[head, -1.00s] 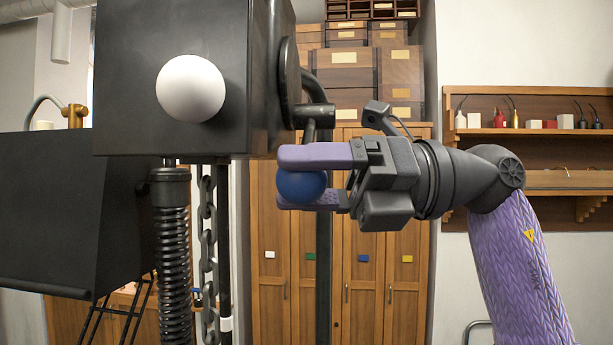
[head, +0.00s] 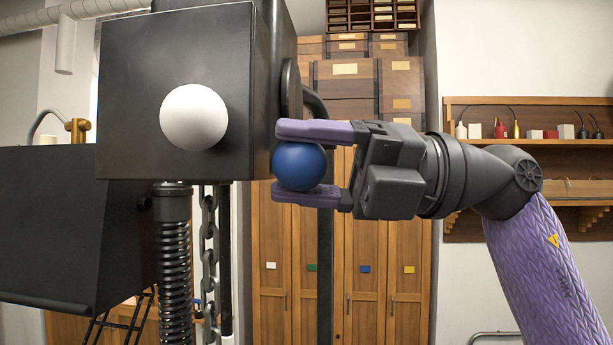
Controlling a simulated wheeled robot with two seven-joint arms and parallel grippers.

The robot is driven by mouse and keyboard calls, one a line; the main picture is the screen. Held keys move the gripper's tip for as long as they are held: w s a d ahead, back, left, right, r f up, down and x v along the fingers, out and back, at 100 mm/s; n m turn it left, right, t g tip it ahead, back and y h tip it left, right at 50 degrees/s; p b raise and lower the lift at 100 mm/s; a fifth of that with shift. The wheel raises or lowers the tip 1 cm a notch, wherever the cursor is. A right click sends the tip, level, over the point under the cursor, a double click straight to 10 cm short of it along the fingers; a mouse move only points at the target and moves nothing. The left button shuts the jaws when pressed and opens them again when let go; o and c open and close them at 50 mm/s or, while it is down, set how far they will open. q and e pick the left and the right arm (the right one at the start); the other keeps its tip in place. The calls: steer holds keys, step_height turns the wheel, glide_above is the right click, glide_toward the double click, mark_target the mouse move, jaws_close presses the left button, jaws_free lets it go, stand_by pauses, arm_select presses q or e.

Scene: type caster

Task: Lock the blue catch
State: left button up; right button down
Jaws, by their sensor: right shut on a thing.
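The blue ball (head: 300,167) is the knob of the catch on the right side of the black machine housing (head: 135,80). My right gripper (head: 308,163) comes in from the right and is shut on the blue ball, one purple finger above it and one below. A dark curved lever (head: 315,103) shows behind the upper finger, beside a round dark disc (head: 291,90) on the housing's side. The join between ball and lever is hidden by the finger. My left gripper is not in view.
A white ball knob (head: 194,117) sticks out of the housing's front. A coil spring (head: 175,265) and a chain (head: 209,255) hang below it. Wooden cabinets (head: 370,270) and a wall shelf (head: 530,143) stand behind. The space below my right gripper looks open.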

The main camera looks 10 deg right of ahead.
steer(key=shift+r, duration=0.1)
steer(key=shift+c, duration=0.3)
jaws_free()
